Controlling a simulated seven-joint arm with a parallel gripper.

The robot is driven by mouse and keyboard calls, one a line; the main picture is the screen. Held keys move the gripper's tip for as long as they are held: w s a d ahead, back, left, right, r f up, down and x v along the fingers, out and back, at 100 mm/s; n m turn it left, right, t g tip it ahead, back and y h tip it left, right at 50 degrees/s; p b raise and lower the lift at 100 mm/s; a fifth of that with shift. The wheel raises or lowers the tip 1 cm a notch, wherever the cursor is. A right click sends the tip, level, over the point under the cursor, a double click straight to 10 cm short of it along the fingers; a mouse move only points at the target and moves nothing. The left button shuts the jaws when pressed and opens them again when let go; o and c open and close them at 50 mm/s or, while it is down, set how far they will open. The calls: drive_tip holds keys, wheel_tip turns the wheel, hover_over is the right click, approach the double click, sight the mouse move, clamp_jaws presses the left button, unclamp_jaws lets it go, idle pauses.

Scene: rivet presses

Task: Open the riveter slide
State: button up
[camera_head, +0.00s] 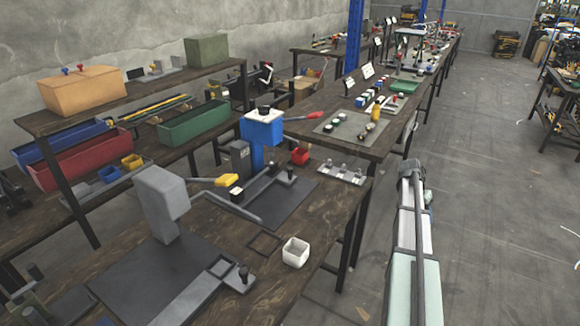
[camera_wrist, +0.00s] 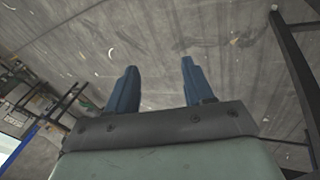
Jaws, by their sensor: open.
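A grey rivet press (camera_head: 163,195) stands on the front bench, with a yellow-handled lever (camera_head: 227,180). Its slide (camera_head: 222,268) lies on a dark base plate, with a black knob (camera_head: 243,275) at the right end. How far either slide is out, I cannot tell. In the wrist view my gripper (camera_wrist: 158,64) has its blue fingers spread, empty, with floor beyond. My arm is right of the bench, apart from both presses.
A white cup (camera_head: 295,252) and a dark square frame (camera_head: 264,244) sit near the bench's right edge. A red bin (camera_head: 300,156) stands beside the blue press. A rack (camera_head: 341,172) with small parts lies farther back. The floor (camera_head: 490,200) at right is open.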

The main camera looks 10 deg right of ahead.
drive_tip(key=w+d+r+m, duration=0.1)
drive_tip(key=w+d+r, duration=0.1)
drive_tip(key=d+r, duration=0.35)
drive_tip(key=w+a+r, duration=0.1)
drive_tip(key=w+a, duration=0.5)
drive_tip(key=a, duration=0.6)
drive_tip(key=w+a+n+y, duration=0.1)
drive_tip(key=w+a, duration=0.5)
drive_tip(key=a, duration=0.7)
drive_tip(key=w+a+r+n+y, duration=0.1)
drive_tip(key=w+a, duration=0.6)
drive_tip(key=a, duration=0.6)
drive_tip(key=shift+a+r, duration=0.15)
drive_tip(key=shift+r, duration=0.15)
wheel_tip(320, 180, up, 2)
drive_tip(key=w+a+r+t, duration=0.1)
drive_tip(key=w+a, duration=0.1)
drive_tip(key=a, duration=0.1)
drive_tip(key=t+y, duration=0.1)
drive_tip(key=y, duration=0.1)
approach(290, 168)
drive_tip(key=shift+n, duration=0.4)
drive_tip(key=f, duration=0.8)
drive_tip(key=shift+s+d+f, duration=0.1)
drive_tip(key=shift+s+f, duration=0.1)
drive_tip(key=shift+f, duration=0.15)
drive_tip(key=shift+c, duration=0.2)
clamp_jaws()
